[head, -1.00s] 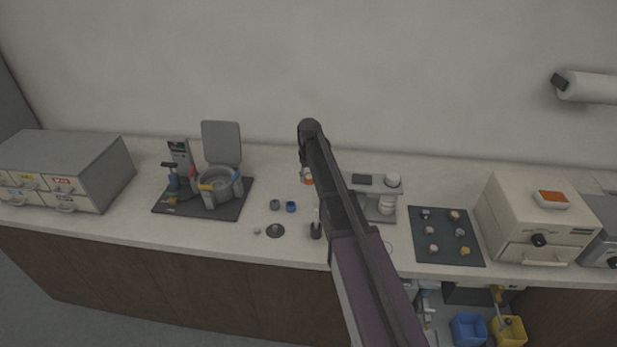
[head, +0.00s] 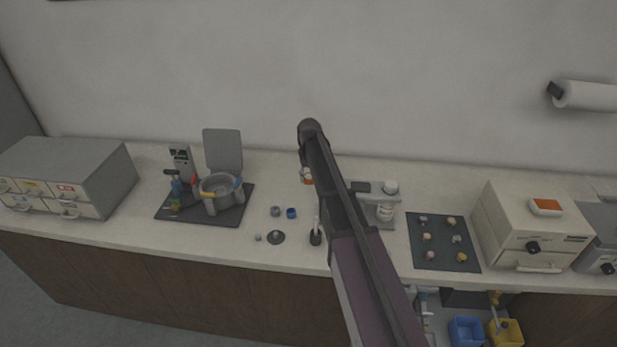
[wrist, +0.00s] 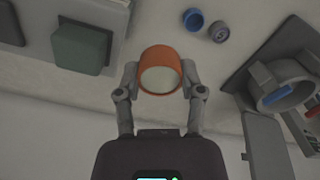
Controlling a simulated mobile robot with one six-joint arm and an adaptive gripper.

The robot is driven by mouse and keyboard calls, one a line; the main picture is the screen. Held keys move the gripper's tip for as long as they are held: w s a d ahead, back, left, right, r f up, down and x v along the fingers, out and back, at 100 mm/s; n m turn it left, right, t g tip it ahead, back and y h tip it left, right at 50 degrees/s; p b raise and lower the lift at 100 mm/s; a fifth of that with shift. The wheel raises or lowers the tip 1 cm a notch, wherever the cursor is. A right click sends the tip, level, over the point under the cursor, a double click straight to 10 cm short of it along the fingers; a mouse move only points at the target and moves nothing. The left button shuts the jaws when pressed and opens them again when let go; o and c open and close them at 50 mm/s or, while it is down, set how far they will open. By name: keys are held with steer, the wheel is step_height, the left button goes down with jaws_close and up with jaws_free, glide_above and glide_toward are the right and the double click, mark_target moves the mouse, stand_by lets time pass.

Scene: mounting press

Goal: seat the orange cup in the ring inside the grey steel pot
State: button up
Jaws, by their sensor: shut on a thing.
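The orange cup (wrist: 161,70) is between the two fingers of my gripper (wrist: 160,82) in the wrist view. The fingers are shut on its sides, and its pale round face is toward the camera. In the head view a small orange patch (head: 308,181) shows beside my arm, which hides most of the gripper. The grey steel pot (head: 220,205) stands on a dark mat left of my arm. It also shows at the right of the wrist view (wrist: 263,80), apart from the cup. The ring inside the pot cannot be made out clearly.
A blue cup (head: 291,213) and a grey cup (head: 275,211) stand on the counter between pot and arm. A raised grey plate (head: 223,150) stands behind the pot. A drawer cabinet (head: 75,165) is far left. A dark mat (head: 443,262) with several small pieces lies right.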

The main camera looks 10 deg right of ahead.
steer(key=shift+f+b, duration=1.1)
steer(key=shift+s, duration=0.15)
